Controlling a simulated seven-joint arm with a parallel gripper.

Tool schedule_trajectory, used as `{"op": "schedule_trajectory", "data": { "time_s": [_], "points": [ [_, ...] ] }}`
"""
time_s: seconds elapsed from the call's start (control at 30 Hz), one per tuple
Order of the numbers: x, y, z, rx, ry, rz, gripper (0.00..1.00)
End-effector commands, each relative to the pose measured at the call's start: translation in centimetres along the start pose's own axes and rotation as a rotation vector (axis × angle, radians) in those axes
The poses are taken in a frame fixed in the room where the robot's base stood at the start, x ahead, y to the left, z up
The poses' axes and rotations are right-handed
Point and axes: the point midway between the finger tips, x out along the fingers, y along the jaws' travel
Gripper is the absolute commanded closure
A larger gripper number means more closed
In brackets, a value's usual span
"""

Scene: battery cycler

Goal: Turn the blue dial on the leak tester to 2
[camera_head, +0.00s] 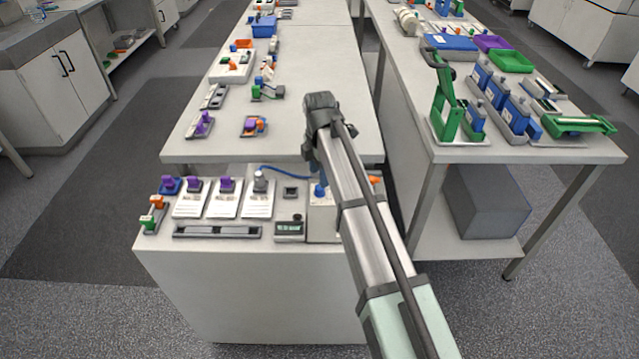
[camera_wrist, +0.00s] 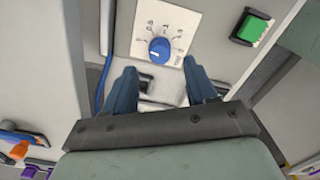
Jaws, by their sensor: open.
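The blue dial (camera_wrist: 160,50) is in the upper middle of the wrist view, on a white plate (camera_wrist: 140,48) with small printed marks around it. The marks and the dial's pointer direction are too small to read surely. The plate is on the pale leak tester (camera_wrist: 207,70). My gripper (camera_wrist: 160,75) is open, with one blue finger on each side below the dial in the picture and nothing between them. It appears apart from the dial. In the head view the leak tester (camera_head: 323,228) is partly hidden behind my arm, and my gripper (camera_head: 315,165) is above it.
A green button (camera_wrist: 251,28) in a dark frame is right of the dial. A blue tube (camera_wrist: 104,82) runs left of the plate. In the head view a grey device with a display (camera_head: 290,229) and several white plates with purple-topped parts (camera_head: 225,198) stand left of the tester.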

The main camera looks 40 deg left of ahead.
Motion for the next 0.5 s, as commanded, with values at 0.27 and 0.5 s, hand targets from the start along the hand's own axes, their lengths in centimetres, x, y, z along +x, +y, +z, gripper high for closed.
{"op": "schedule_trajectory", "data": {
  "time_s": [0.27, 0.5],
  "points": [
    [3.6, 0.0, 0.0, 0.001, 0.000, 0.000, 0.43],
    [4.7, 0.0, 0.0, 0.001, 0.000, 0.000, 0.43]
  ]
}}
